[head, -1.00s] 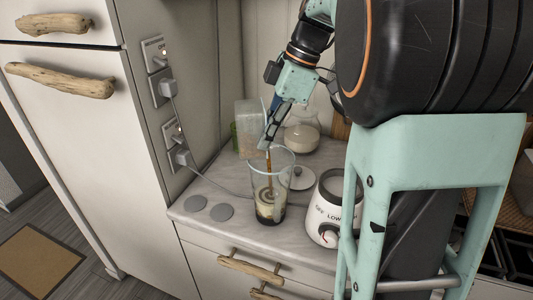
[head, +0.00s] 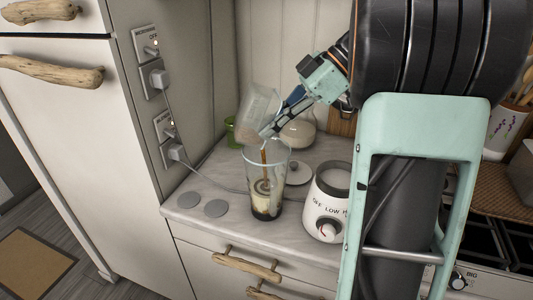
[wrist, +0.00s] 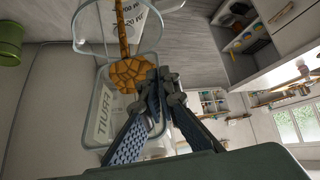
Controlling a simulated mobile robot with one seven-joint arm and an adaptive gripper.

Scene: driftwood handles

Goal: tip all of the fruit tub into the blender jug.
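The fruit tub (head: 258,108) is translucent and steeply tilted, mouth down, above the blender jug (head: 279,190). An amber stream falls from its lip into the jug. My gripper (head: 270,128) is shut on the tub's wall. In the wrist view my gripper (wrist: 160,90) pinches the tub (wrist: 103,112), which is labelled FRUIT. Amber chunky fruit (wrist: 132,74) is still in its mouth. The clear jug stands upright on the counter, with pale and dark layers low inside. Its rim shows in the wrist view (wrist: 76,35).
The white blender base (head: 326,205) stands right of the jug. A round lid (head: 298,173) and a glass jar (head: 298,133) are behind. A green cup (head: 231,130) is at the back left. A cord crosses the counter.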

